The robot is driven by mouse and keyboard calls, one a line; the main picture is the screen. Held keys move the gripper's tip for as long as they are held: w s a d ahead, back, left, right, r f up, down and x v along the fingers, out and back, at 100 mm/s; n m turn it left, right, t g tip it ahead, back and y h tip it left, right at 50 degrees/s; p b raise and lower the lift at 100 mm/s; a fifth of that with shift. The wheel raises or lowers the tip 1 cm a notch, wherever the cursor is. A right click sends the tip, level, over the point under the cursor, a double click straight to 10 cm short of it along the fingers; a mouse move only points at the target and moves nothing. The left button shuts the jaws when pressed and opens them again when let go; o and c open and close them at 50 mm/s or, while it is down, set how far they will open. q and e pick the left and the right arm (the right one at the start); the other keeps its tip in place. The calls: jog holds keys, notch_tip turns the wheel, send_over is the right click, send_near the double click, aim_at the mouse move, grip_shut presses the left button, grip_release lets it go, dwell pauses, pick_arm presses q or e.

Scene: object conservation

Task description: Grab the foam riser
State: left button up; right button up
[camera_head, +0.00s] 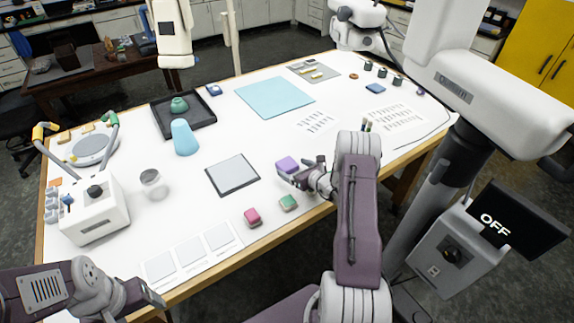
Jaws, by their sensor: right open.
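A small purple block (287,164) stands near the table's front edge; it may be the foam riser, but I cannot tell for sure. My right gripper (300,175) is open with its fingertips right at the purple block; I cannot tell whether they touch it. The gripper hides part of the block's right side. A pink block (252,217) and a green block (288,202) sit nearby on the front of the table. My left gripper (150,293) is low at the bottom left, near the table edge, and its finger opening is unclear.
A dark-framed grey pad (232,174) lies left of the purple block on the white table (222,126). A blue sheet (275,97) lies at the back.

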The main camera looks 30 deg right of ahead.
aim_at(288, 164)
jog(key=shift+w+a, duration=0.1)
jog(key=shift+w, duration=0.15)
jog(key=p+x, duration=0.2)
jog(key=x, duration=0.1)
jog(key=shift+w, duration=0.4)
jog(key=shift+w+f, duration=0.3)
jog(key=shift+w, duration=0.1)
jog(key=c, duration=1.4)
jog(key=shift+c, duration=0.2)
jog(key=shift+r, duration=0.15)
